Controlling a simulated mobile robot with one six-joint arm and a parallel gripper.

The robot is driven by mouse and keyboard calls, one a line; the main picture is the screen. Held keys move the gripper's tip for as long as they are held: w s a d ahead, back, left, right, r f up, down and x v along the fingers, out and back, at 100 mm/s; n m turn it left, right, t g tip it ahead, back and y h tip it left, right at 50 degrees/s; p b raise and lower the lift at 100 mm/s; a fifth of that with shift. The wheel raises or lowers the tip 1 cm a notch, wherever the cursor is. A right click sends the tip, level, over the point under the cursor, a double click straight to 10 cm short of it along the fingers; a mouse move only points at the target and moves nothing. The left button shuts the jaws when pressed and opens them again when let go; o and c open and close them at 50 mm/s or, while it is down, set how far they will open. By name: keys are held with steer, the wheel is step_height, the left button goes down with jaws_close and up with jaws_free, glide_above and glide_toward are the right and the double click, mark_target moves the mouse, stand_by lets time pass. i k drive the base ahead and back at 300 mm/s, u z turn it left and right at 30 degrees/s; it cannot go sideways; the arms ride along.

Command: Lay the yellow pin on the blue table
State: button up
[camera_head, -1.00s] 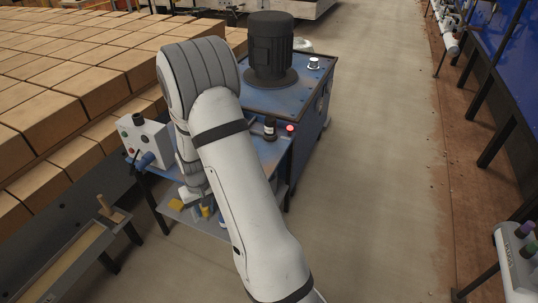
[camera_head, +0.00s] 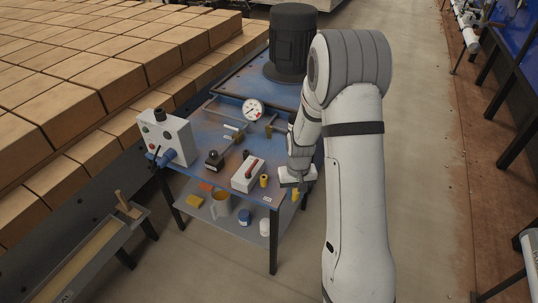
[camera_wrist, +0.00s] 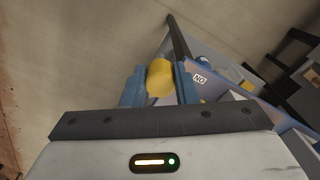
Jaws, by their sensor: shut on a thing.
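The yellow pin (camera_wrist: 160,80) is held between the blue fingers of my gripper (camera_wrist: 160,86) in the wrist view. In the head view a bit of the yellow pin (camera_head: 296,196) shows below my gripper (camera_head: 297,186), at the right edge of the blue table. The wrist view shows floor behind the pin and the table edge (camera_wrist: 219,88) to its right. The blue table (camera_head: 212,187) stands left of my gripper, with a worn blue top. My arm hides part of the table's right side.
On the table are a white control box (camera_head: 167,138), a dark knob (camera_head: 213,160), a red-handled switch box (camera_head: 248,173), a small yellow piece (camera_head: 264,181) and a gauge (camera_head: 253,110). The table's front left is clear.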

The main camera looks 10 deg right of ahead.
mark_target(278, 156)
steer(key=z, duration=0.1)
steer(key=i, duration=1)
steer(key=u, duration=0.1)
